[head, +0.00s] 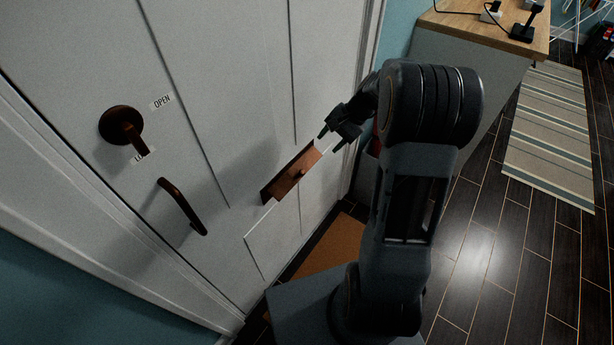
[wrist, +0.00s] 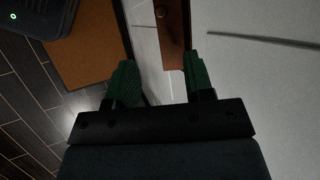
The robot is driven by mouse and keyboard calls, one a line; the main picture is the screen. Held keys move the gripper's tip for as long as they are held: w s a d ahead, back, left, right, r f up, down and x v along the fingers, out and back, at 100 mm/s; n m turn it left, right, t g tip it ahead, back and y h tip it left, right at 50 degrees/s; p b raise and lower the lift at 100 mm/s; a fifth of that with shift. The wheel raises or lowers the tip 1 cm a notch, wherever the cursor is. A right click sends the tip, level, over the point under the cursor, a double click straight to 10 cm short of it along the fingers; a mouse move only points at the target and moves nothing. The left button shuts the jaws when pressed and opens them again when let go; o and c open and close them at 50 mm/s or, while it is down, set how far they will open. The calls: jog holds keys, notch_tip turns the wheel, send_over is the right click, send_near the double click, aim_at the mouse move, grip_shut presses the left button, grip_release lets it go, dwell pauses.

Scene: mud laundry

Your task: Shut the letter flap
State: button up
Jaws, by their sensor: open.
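The letter flap (head: 287,181) is a copper-brown plate with a small round knob, set low in the white door. It seems to stand out from the door, with a dark edge at its left end, but I cannot tell how far. My gripper (head: 328,141) is open and empty, just beyond the flap's upper right end in the head view, apparently not touching it. In the wrist view the flap (wrist: 174,45) and its knob lie ahead of the space between the green fingers of my gripper (wrist: 161,80).
The white door (head: 80,50) carries a dark round handle (head: 118,124) and a curved pull (head: 182,206). An orange-brown mat (head: 330,246) lies at its foot. A wooden-topped counter (head: 470,25) stands at upper right. A striped rug (head: 548,130) lies on the dark floor.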

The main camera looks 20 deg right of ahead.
aim_at(303, 172)
jog(key=b+x, duration=0.1)
jog(key=x, duration=1.2)
jog(key=shift+w+a+f, duration=0.1)
jog(key=shift+a+f, duration=0.05)
jog(key=shift+f, duration=0.2)
jog(key=shift+c, duration=0.2)
grip_shut()
jog(key=shift+f+b, duration=0.15)
jog(key=shift+b, duration=0.25)
